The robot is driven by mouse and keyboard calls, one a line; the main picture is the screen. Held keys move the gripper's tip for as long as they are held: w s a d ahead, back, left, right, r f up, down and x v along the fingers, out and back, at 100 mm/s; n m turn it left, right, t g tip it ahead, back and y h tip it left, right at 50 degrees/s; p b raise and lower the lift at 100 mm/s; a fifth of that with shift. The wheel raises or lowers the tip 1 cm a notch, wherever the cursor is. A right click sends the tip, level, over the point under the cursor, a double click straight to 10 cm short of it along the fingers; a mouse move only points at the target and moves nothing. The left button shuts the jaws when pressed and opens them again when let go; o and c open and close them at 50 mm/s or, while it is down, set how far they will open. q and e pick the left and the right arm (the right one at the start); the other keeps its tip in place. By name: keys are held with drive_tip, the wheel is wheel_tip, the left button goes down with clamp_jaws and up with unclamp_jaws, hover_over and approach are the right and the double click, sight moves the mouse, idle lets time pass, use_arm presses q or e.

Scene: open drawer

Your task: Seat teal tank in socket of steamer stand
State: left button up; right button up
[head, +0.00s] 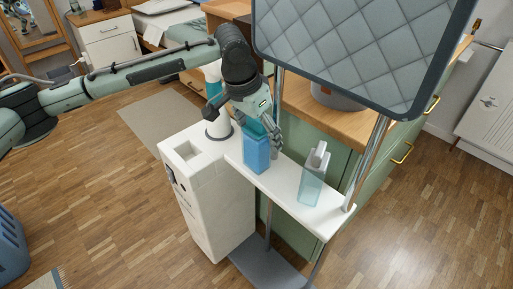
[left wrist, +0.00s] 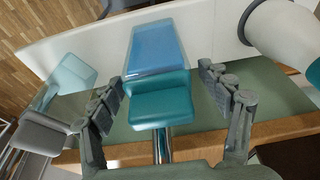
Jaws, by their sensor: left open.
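A translucent blue tank (head: 257,158) with a teal top (left wrist: 161,103) stands upright on the white shelf of the stand. My left gripper (head: 263,138) is over it from above. In the left wrist view its open fingers are on either side of the teal top, with gaps showing. A second tank (head: 312,184), pale teal with a grey top, stands to the right on the shelf. It also shows at left in the left wrist view (left wrist: 71,78). The steamer stand's white base (head: 215,205) has a square, empty-looking socket (head: 187,151) in its top. My right gripper is out of view.
A white and teal bottle-like object (head: 216,122) stands on the base beside the socket, close to my left gripper. Metal poles (head: 367,160) and a quilted board (head: 350,45) rise at the right. A green cabinet with a wooden top (head: 400,125) stands behind.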

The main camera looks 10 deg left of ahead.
use_arm(q)
drive_tip(key=shift+w+f, duration=0.1)
drive_tip(key=shift+f, duration=0.15)
drive_tip(key=c, duration=1.4)
drive_tip(key=shift+r, duration=0.2)
